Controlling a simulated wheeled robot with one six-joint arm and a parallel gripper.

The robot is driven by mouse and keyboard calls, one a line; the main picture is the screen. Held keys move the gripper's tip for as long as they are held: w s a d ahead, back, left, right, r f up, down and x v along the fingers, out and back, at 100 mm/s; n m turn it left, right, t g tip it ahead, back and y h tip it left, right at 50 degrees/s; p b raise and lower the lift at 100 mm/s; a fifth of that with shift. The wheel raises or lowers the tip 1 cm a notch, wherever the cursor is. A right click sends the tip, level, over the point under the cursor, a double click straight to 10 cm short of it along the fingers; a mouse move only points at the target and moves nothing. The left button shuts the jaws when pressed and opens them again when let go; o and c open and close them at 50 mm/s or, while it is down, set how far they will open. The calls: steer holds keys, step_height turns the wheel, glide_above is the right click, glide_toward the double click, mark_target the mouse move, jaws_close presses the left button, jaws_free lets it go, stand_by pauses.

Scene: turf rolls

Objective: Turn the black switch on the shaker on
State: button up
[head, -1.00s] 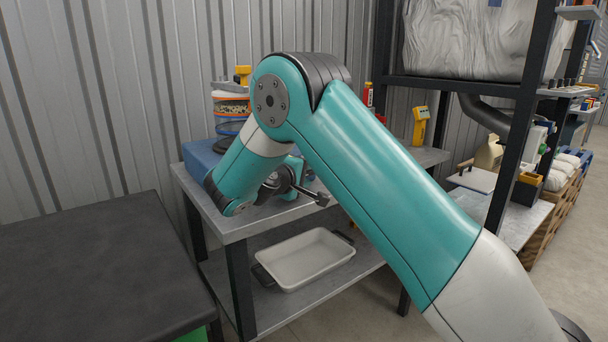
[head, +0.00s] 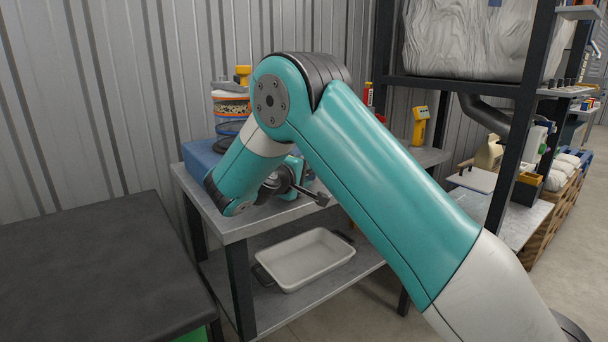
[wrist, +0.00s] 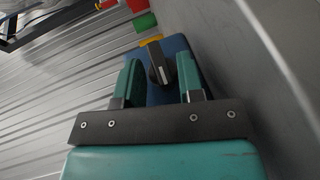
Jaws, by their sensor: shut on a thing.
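The shaker's blue base (head: 201,158) stands on the grey bench, with a stack of round sieves (head: 231,107) on top; my arm hides part of it in the head view. In the wrist view the blue base (wrist: 178,46) lies ahead of my gripper (wrist: 158,66). The black switch (wrist: 158,64), a knob with a pale line on its face, sits between the two teal fingers. My gripper is shut on it. In the head view the switch is hidden behind my arm.
A white tray (head: 305,262) rests on the lower shelf of the bench (head: 240,228). A yellow device (head: 420,124) stands at the bench's back right. A dark table (head: 95,270) is at the left. A corrugated wall (head: 130,90) rises close behind.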

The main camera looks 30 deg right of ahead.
steer(key=o, duration=0.6)
steer(key=shift+c, duration=0.2)
steer(key=p+v, duration=0.1)
steer(key=v, duration=0.4)
steer(key=p+v, duration=0.1)
steer(key=v, duration=0.4)
steer(key=p+v, duration=0.1)
steer(key=v, duration=0.5)
steer(key=shift+w+d+r, duration=0.1)
steer(key=shift+r, duration=0.3)
steer(key=p, duration=0.1)
steer(key=a+p, duration=0.1)
steer(key=shift+s+a+f+p, duration=0.15)
steer(key=shift+s+a+p, duration=0.15)
steer(key=shift+s, duration=0.1)
steer(key=shift+f, duration=0.1)
